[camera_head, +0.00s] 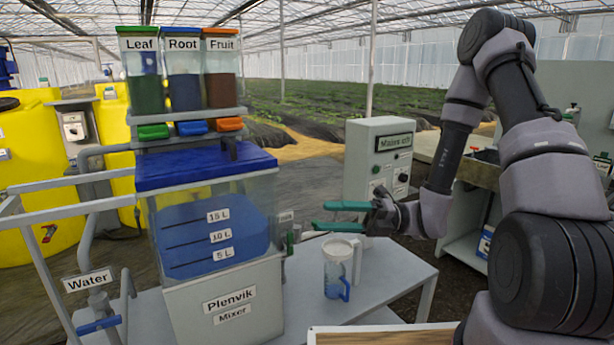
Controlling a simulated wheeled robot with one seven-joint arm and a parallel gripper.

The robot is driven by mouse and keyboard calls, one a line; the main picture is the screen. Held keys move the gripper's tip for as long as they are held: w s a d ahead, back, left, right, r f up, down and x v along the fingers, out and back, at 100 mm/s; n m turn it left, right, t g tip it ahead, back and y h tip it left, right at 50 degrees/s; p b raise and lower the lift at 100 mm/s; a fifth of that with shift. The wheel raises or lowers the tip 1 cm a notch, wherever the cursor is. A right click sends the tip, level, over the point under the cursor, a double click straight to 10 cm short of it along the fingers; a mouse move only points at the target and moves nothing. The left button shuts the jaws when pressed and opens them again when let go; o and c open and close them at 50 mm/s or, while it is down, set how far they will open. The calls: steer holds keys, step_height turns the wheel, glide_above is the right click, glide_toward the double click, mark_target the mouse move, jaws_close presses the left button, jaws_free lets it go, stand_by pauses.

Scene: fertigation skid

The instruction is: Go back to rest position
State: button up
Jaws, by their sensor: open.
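My gripper (330,216) is at the end of my arm, which reaches in from the right. Its two green fingers are apart, one above the other, and point left with nothing between them. It is above a clear jug (338,268) with a pale lid and a blue part low on its right side. The jug stands upright on a grey table (393,280). The Plenvik mixer (215,240) is to the left of the fingertips, with blue liquid behind its 5 L, 10 L and 15 L marks.
Leaf (145,95), Root (185,92) and Fruit (222,90) containers stand above the mixer. A control box (365,150) reading "Mains off" is behind my gripper. A pipe labelled Water (88,281) is at lower left. A bench (465,170) stands behind my arm.

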steer(key=s+d+r+n+t+h, duration=0.3)
steer(key=d+r+n+t+h, duration=0.8)
steer(key=d+r+n+h, duration=0.6)
step_height(320, 180, up, 5)
steer(key=d+n, duration=0.2)
steer(key=n, duration=0.7)
steer(key=shift+d+f, duration=0.15)
steer(key=shift+f, duration=0.05)
